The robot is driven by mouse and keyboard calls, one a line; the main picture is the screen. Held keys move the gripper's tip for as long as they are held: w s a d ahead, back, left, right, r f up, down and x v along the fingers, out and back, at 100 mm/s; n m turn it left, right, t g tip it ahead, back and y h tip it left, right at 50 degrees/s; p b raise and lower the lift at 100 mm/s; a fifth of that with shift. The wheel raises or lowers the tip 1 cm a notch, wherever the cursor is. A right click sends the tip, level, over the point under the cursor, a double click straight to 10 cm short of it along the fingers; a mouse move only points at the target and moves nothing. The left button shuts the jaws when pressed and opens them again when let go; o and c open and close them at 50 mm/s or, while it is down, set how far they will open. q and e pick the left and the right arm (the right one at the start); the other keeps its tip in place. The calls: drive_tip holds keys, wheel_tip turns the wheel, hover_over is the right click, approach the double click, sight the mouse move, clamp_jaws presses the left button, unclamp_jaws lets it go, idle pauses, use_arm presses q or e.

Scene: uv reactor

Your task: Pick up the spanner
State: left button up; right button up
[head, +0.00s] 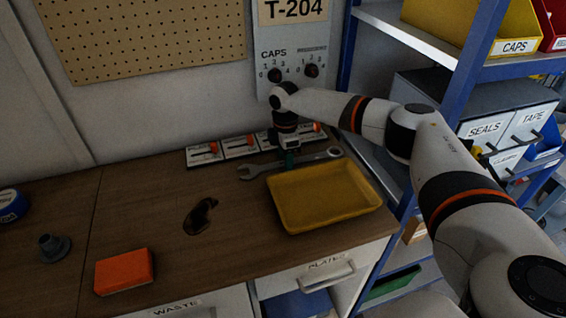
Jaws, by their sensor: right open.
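The spanner (262,169) is a grey metal tool lying on the wooden bench, behind the yellow tray (375,204). Its open jaw end points left and its ring end (330,153) lies to the right. My right gripper (289,163) points down at the middle of the spanner, and its fingertips hide part of the handle. The jaws are open. I cannot tell whether the fingertips touch the spanner. My left gripper is not in view.
A row of white switch panels (204,154) stands just behind the spanner. An orange block (124,271), a dark stain (199,216) and a grey flanged part (53,247) are on the bench to the left. Blue shelving (463,75) with bins rises at the right.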

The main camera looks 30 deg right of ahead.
clamp_jaws()
drive_tip(key=shift+r, duration=0.1)
